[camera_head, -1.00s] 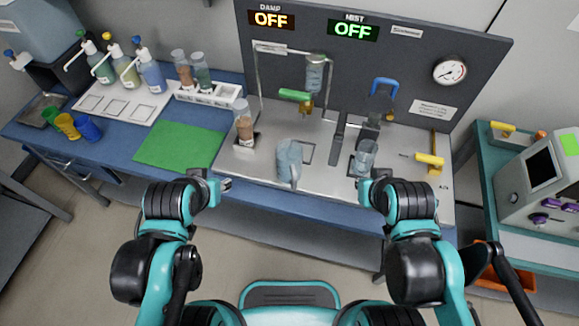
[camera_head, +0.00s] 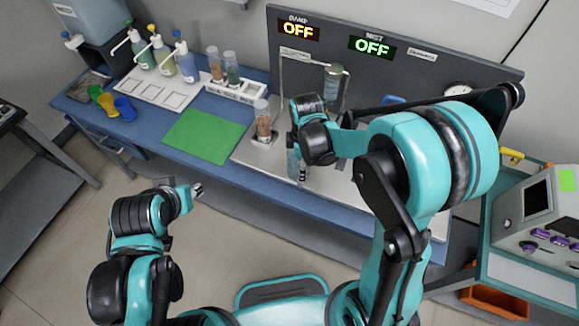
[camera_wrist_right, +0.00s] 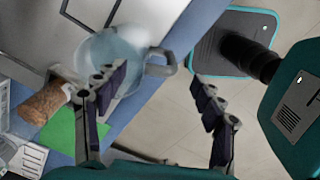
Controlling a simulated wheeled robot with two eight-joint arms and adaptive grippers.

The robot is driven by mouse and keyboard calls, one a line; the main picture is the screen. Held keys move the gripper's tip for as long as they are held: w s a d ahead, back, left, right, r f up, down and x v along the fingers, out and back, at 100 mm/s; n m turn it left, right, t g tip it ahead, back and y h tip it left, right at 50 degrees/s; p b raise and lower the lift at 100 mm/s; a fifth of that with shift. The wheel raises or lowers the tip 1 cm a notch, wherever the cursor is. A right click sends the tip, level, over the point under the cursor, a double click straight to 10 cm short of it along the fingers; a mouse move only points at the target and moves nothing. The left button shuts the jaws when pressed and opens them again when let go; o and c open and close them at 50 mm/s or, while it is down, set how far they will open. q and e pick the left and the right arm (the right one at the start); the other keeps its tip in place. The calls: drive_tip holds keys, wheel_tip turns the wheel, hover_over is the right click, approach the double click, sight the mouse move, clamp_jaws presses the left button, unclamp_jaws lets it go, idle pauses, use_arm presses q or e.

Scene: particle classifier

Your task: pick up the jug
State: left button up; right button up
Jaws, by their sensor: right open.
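The jug, a clear bluish vessel with a side handle, stands at the front of the steel bench top. In the head view only part of the jug (camera_head: 292,165) shows beside my right arm. In the right wrist view the jug (camera_wrist_right: 122,45) is beyond the left finger, its handle toward the space between the fingers. My right gripper (camera_wrist_right: 153,85) is open and empty, close to the jug; I cannot tell whether it touches. My left gripper (camera_head: 197,190) hangs in front of the bench, away from the jug; its jaws are too small to read.
A jar with brown contents (camera_head: 264,128) stands left of the jug. A green mat (camera_head: 200,137), a vial rack (camera_head: 236,91) and pump bottles (camera_head: 186,62) lie farther left. The panel (camera_head: 440,75) stands behind. An analyser (camera_head: 535,215) is at the right.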

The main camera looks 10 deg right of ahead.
wheel_tip(320, 180, down, 3)
drive_tip(key=shift+a+r+b, duration=0.1)
drive_tip(key=shift+b, duration=0.4)
drive_tip(key=shift+w+a+f+n+b, duration=0.1)
drive_tip(key=shift+w+f+n+b, duration=0.15)
drive_tip(key=shift+f, duration=0.4)
drive_tip(key=f+b, duration=0.2)
drive_tip(key=f, duration=0.5)
drive_tip(key=shift+s, duration=0.2)
use_arm(q)
wheel_tip(320, 180, down, 6)
drive_tip(key=shift+a+r, duration=0.1)
drive_tip(key=shift+r, duration=0.15)
use_arm(e)
clamp_jaws()
